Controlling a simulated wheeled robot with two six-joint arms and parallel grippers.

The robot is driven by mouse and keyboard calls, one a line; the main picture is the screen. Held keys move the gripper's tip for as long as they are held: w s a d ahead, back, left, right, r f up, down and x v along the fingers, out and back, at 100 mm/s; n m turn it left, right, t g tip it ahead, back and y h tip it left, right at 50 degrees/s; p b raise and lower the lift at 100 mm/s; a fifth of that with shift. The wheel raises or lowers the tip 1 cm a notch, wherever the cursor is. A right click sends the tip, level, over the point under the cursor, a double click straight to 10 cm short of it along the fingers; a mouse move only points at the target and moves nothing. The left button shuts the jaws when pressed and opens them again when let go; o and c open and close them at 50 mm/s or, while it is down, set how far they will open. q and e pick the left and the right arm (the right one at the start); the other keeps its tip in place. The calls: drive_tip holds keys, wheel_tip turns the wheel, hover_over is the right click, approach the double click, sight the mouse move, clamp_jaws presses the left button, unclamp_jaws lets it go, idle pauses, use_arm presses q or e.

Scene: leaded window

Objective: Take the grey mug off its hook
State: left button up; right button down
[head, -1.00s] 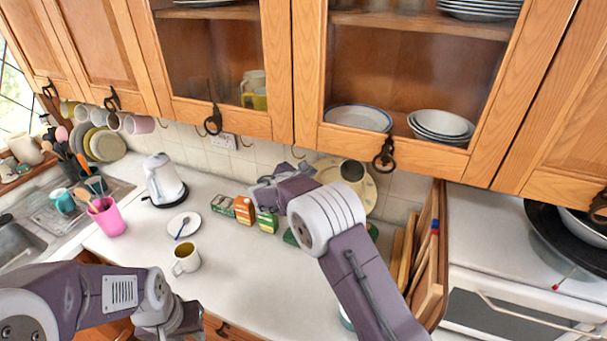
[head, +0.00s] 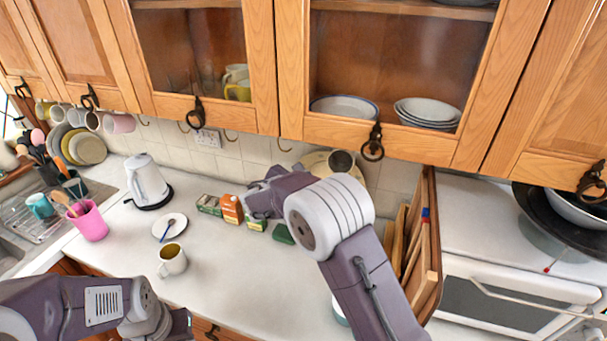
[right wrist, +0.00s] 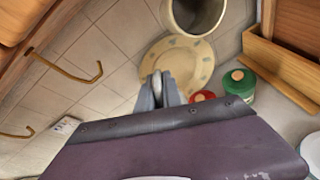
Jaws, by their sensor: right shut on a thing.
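The grey mug (head: 341,162) shows in the head view below the cabinet, with its dark opening towards me. In the right wrist view the mug (right wrist: 195,14) is at the top, cut off by the picture edge. My right gripper (right wrist: 161,90) is just below the mug there, its jaws shut on a small grey part that looks like the handle. Its fingertips are hidden in the head view. No hook shows clearly at the mug. Two bare brass hooks (right wrist: 72,73) hang at the left. My left gripper (head: 182,325) is low over the counter front, its jaws unclear.
A patterned plate (right wrist: 183,66) leans on the tiles behind the mug. Jars (right wrist: 240,83) and wooden boards (head: 418,235) stand nearby. A white mug (head: 173,260), a saucer (head: 170,228) and a kettle (head: 147,180) are on the counter. The counter's middle is clear.

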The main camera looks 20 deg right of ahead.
drive_tip(key=shift+s+a+f+b, duration=0.15)
drive_tip(key=shift+s+a+b, duration=0.35)
drive_tip(key=shift+s, duration=0.4)
drive_tip(key=shift+s+a+f+b, duration=0.1)
drive_tip(key=shift+s+a+b, duration=0.4)
drive_tip(key=shift+s, duration=0.4)
drive_tip(key=s+a+f+b, duration=0.3)
drive_tip(key=s+a, duration=0.3)
drive_tip(key=s, duration=0.3)
drive_tip(key=s+a+f+b, duration=0.3)
drive_tip(key=s+a, duration=0.3)
drive_tip(key=s, duration=0.4)
drive_tip(key=shift+a+f, duration=0.4)
drive_tip(key=shift+f, duration=0.15)
idle(0.5)
drive_tip(key=shift+s, duration=0.1)
idle(0.6)
